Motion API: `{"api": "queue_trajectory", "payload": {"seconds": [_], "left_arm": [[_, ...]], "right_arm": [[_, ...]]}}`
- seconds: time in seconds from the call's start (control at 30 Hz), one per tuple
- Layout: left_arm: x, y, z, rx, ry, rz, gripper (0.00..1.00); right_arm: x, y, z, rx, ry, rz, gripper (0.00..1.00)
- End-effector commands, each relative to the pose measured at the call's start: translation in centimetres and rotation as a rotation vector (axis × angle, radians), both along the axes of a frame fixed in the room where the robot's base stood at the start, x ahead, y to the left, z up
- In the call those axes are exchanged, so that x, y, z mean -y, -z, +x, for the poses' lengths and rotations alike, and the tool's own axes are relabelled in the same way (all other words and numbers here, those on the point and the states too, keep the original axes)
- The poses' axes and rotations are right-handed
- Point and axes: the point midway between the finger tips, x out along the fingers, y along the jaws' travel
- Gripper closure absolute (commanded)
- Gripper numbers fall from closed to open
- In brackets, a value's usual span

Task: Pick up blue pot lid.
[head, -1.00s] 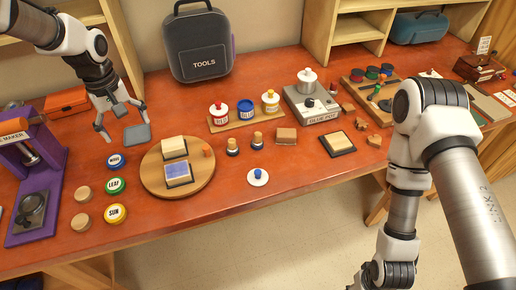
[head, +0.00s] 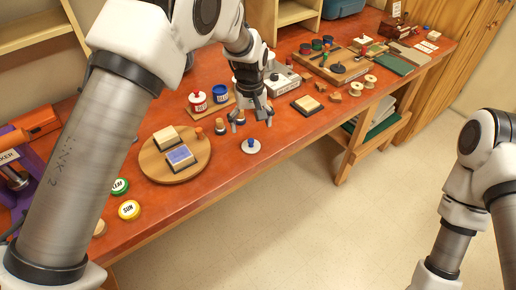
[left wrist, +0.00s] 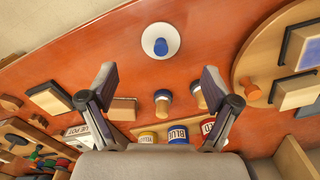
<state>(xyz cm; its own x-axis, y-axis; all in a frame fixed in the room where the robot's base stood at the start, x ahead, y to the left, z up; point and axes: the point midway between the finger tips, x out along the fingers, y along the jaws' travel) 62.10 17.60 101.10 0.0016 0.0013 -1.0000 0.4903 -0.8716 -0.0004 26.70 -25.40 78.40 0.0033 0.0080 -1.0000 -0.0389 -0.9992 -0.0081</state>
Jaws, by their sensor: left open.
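The blue pot lid (head: 250,146) is a white disc with a blue knob. It lies flat on the red-brown bench near its front edge, and it shows in the left wrist view (left wrist: 154,42) beyond the fingertips. My left gripper (head: 254,122) is open and empty, just behind the lid in the head view and apart from it. In the left wrist view its two fingers (left wrist: 158,78) are spread wide, with the lid ahead and roughly centred between them. My right arm shows at the right edge of the head view, but its gripper is out of sight.
Two small wooden-handled stampers (left wrist: 180,98) and a wood block (left wrist: 122,108) stand near the fingers. The round wooden board (head: 150,165) with ink pads is left of the lid. The labelled paint pots (head: 208,100) stand behind. Bench around the lid is clear.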

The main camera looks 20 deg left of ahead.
Motion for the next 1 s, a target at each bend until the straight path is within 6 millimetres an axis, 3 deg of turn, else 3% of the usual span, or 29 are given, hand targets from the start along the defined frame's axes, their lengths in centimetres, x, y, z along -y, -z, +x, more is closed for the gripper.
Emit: {"api": "queue_trajectory", "payload": {"seconds": [0.4, 0.67, 0.7, 0.8, 1.0], "left_arm": [[-0.2, 6.2, -0.2, -0.002, -0.001, -0.001, 0.12], [-0.2, 7.0, -0.1, 0.001, -0.001, 0.0, 0.12], [-0.2, 7.0, -0.1, 0.001, -0.001, 0.0, 0.26], [-0.2, 7.0, -0.1, 0.001, -0.001, 0.0, 0.52], [-0.2, 7.1, -0.2, 0.0, -0.002, 0.0, 0.84]], "right_arm": [[0.0, -3.0, 0.0, 0.0, 0.0, 0.0, 0.6], [0.0, -2.8, 0.0, -0.001, 0.0, 0.0, 0.6], [0.0, -2.8, 0.0, -0.001, 0.0, 0.0, 0.6], [0.0, -2.8, 0.0, -0.001, 0.0, 0.0, 0.6], [0.0, -2.8, 0.0, -0.001, 0.001, 0.0, 0.6]]}}
